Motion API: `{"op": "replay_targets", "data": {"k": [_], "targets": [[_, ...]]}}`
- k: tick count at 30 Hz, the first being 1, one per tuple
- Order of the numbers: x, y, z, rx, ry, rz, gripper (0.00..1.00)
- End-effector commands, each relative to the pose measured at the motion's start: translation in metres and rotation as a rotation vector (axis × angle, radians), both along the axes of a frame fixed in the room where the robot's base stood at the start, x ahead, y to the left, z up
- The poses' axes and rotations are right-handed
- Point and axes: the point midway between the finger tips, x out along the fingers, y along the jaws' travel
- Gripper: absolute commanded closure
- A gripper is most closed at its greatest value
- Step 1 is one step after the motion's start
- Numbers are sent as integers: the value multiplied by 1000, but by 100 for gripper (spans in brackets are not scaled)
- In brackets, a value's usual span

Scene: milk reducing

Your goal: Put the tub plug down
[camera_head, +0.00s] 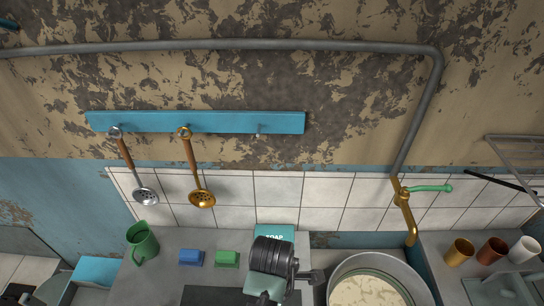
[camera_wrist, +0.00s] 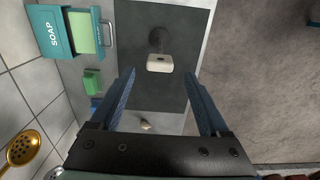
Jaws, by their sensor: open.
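In the wrist view, a small pale block-like piece (camera_wrist: 160,63) with a dark round part behind it lies on a dark grey mat (camera_wrist: 150,95). It may be the tub plug, but I cannot tell for sure. My gripper (camera_wrist: 159,73) is open, its two blue-grey fingers spread to either side of the pale piece, with nothing seen clamped between them. In the head view my dark wrist (camera_head: 270,255) is over the counter, and the fingertips and the pale piece cannot be made out there.
A teal soap box (camera_head: 275,231), a green sponge (camera_head: 227,259), a blue sponge (camera_head: 191,258) and a green mug (camera_head: 142,243) stand near the wall. A round metal tub (camera_head: 425,290) of pale liquid is at right, beneath a brass tap (camera_head: 405,215). Ladles (camera_head: 198,180) hang above.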

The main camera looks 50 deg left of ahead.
Motion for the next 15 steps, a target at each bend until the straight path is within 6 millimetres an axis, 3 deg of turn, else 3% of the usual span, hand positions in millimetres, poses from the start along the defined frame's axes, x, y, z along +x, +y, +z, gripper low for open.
{"op": "replay_targets", "data": {"k": [6, 15], "targets": [[0, 0, 47, 1, -1, -1, 21], [0, 0, 62, 0, 1, 0, 21]]}}
